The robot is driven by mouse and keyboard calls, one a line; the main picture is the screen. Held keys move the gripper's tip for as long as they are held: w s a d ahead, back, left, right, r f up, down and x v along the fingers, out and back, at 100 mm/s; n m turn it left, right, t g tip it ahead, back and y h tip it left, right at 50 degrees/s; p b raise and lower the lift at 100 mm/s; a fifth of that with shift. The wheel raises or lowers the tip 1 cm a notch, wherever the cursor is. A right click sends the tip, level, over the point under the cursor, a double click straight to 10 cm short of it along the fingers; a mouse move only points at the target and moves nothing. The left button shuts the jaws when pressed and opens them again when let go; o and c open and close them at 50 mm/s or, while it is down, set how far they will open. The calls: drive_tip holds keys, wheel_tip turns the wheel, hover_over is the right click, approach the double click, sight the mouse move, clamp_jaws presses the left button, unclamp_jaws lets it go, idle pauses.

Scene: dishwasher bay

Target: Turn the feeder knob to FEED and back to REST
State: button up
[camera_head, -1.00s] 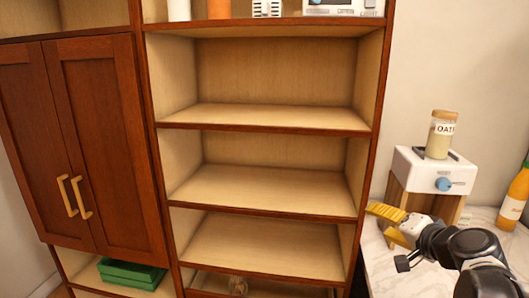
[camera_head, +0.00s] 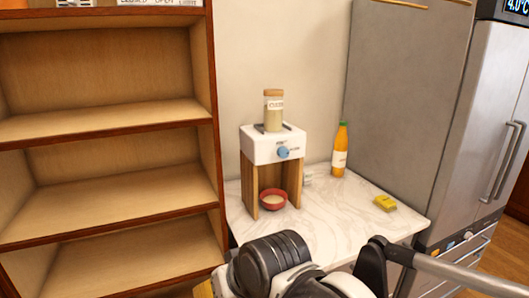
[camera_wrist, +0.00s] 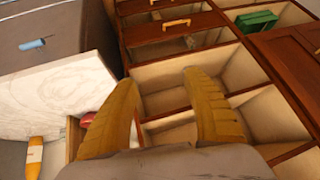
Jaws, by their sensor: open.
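The feeder (camera_head: 262,147) is a white box on wooden legs, standing on a marble counter in the head view. Its blue knob (camera_head: 283,152) is on the front face; the markings beside it are too small to read. A jar of oats (camera_head: 273,112) stands upright on top. A red bowl (camera_head: 273,199) with pale contents sits under the feeder, between the legs. My gripper (camera_wrist: 158,80) shows two yellow fingers, open and apart with nothing between them, in the wrist view. It points toward the shelves, away from the knob. In the head view my arm hides most of it.
The marble counter (camera_head: 350,208) also holds an orange bottle (camera_head: 340,150) and a yellow item (camera_head: 385,203). Open shelves (camera_head: 110,118) stand to the left, a steel fridge (camera_head: 490,110) to the right. A green crate (camera_wrist: 257,21) shows in the wrist view. The counter's front right is mostly clear.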

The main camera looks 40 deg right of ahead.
drive_tip(key=w+d+r+m+t+y, duration=0.1)
drive_tip(key=w+d+r+m+t, duration=0.2)
drive_tip(key=w+m, duration=0.45)
drive_tip(key=m+t+h+p, duration=0.1)
drive_tip(key=m+t+h, duration=0.55)
drive_tip(key=m, duration=1.35)
approach(284, 153)
drive_tip(key=b+x, duration=0.2)
drive_tip(key=x, duration=0.8)
drive_tip(key=shift+w+d, duration=0.15)
drive_tip(key=shift+w, duration=0.15)
drive_tip(key=c, duration=1.2)
